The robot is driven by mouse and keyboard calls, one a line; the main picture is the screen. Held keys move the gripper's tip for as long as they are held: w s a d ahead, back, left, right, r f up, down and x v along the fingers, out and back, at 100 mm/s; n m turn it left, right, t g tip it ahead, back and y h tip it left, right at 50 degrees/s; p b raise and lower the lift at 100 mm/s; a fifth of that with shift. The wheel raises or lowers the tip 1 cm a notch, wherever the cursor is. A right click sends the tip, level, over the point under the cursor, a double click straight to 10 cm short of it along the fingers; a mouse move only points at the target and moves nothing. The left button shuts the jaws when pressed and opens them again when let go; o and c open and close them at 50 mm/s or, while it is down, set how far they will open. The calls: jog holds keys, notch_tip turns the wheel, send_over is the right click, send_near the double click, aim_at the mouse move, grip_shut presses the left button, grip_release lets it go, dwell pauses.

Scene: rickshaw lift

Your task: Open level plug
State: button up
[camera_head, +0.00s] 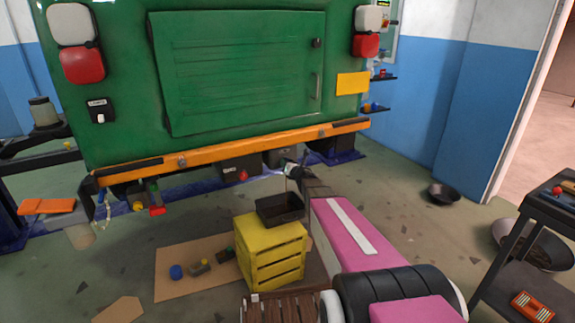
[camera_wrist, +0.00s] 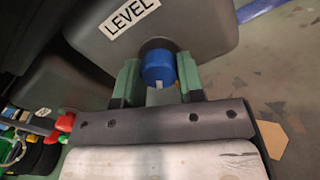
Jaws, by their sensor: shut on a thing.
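The blue level plug (camera_wrist: 158,68) sits in the grey housing (camera_wrist: 205,35) under a white "LEVEL" label (camera_wrist: 130,15) in the wrist view. My gripper (camera_wrist: 160,80) has its two green fingers on either side of the plug and is shut on it. The plug is still at the housing; whether its thread has turned cannot be told. In the head view my gripper (camera_head: 293,170) is under the rear of the green rickshaw (camera_head: 240,75), below its orange bumper, and the plug is too small or hidden there.
A black tray (camera_head: 281,222) stands on a yellow crate (camera_head: 255,262) just below my gripper. A cardboard sheet (camera_head: 190,288) with several small parts lies left of the crate. A dark cart (camera_head: 545,215) stands at the right. Floor between cart and crate is partly covered by my arm.

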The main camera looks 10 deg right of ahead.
dwell(0.4)
jog(key=o, duration=0.9)
jog(key=shift+s, duration=0.1)
jog(key=v, duration=1)
jog(key=shift+s+d, duration=0.1)
jog(key=shift+s, duration=0.25)
